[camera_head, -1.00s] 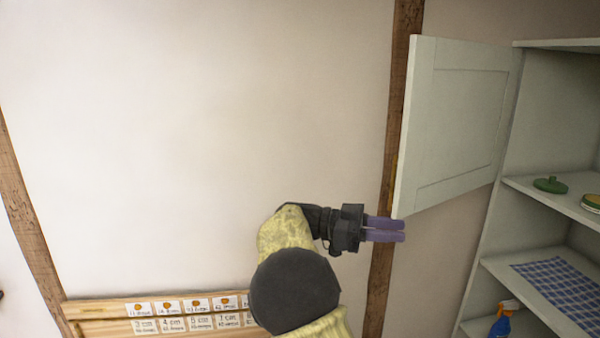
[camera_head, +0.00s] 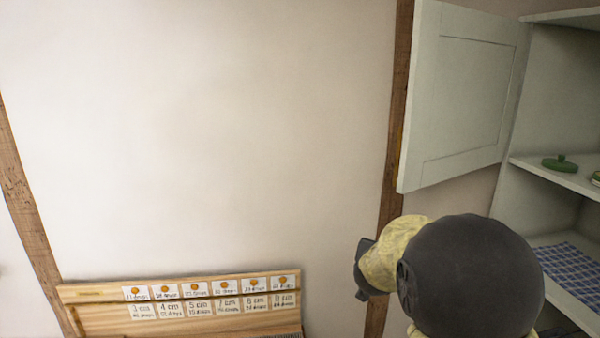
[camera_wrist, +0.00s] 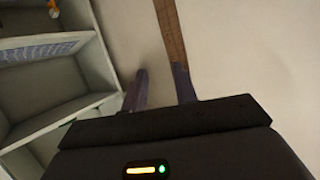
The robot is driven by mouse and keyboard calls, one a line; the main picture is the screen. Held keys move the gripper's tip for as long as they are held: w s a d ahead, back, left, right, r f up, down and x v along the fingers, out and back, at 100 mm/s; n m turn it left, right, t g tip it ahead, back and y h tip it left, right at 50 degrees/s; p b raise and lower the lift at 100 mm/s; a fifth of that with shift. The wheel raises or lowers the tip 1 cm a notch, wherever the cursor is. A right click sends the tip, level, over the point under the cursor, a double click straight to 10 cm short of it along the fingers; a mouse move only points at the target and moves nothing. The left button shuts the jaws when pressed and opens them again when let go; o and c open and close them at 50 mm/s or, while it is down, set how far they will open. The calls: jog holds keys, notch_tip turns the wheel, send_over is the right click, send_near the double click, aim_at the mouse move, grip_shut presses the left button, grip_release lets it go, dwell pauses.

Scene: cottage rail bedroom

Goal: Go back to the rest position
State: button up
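My gripper (camera_wrist: 160,70) shows in the wrist view with its two purple fingers apart and nothing between them. It points toward a bare wall and a wooden post. In the head view my arm, in yellow and dark grey, is at the lower right, and the gripper's fingers are hidden from sight. The open cabinet door (camera_head: 462,95) is above and behind the arm in that view.
The pale green cabinet (camera_head: 545,120) stands at the right, with a green lid (camera_head: 560,163) and a blue checked cloth (camera_head: 574,268) on its shelves. A wooden board with cards (camera_head: 100,292) is at the lower left. A wooden post (camera_wrist: 170,30) runs up the wall.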

jog(key=s+a+f+n+g+y+b, duration=0.2)
jog(key=s+f+g, duration=0.3)
jog(key=s+f, duration=0.4)
jog(key=s+a+f+n+g+y+b, duration=0.2)
jog(key=s+f+g, duration=0.3)
jog(key=s+f, duration=0.5)
jog(key=s+a+n+y, duration=0.1)
jog(key=s, duration=0.7)
jog(key=shift+s+a+f, duration=0.15)
jog(key=shift+s, duration=0.25)
jog(key=shift+w, duration=0.1)
